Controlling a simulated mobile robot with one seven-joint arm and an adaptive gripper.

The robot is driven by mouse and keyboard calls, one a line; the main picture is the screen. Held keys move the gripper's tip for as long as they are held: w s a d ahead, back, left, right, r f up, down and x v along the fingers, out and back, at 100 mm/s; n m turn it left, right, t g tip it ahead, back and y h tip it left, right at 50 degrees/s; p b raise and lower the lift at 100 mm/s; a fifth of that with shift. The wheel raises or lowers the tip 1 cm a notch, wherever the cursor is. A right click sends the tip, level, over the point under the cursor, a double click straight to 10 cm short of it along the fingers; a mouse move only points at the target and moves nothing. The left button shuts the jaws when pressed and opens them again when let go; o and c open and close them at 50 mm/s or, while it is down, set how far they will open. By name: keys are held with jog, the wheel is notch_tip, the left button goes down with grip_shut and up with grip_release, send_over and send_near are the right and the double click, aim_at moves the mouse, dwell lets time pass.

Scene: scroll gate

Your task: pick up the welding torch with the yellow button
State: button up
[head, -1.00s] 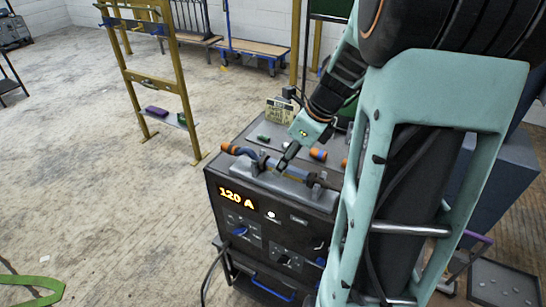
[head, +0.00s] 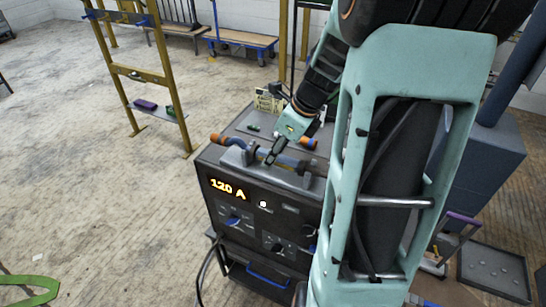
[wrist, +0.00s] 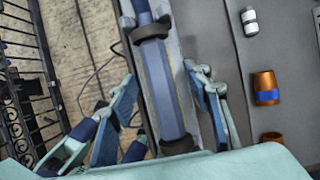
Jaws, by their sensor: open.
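The welding torch (head: 286,161) lies in a grey cradle (head: 256,173) on top of the welding machine (head: 262,213). Its orange-tipped end (head: 215,138) points left. In the wrist view its blue handle (wrist: 160,85) runs up the middle, with dark collars around it. I cannot make out a yellow button. My gripper (head: 271,157) points down at the handle. In the wrist view the open fingers (wrist: 160,88) are on either side of the handle, with gaps between; I cannot tell how far above it they are.
Two orange-brown cylinders show in the wrist view, one with a blue band (wrist: 266,87), beside a small white bottle (wrist: 249,21). The machine's lit display (head: 228,188) reads 120 A. A yellow frame (head: 150,75) stands at the back left. Open floor (head: 90,190) lies left.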

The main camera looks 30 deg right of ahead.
grip_shut()
dwell(0.3)
jog(key=shift+w+r, duration=0.1)
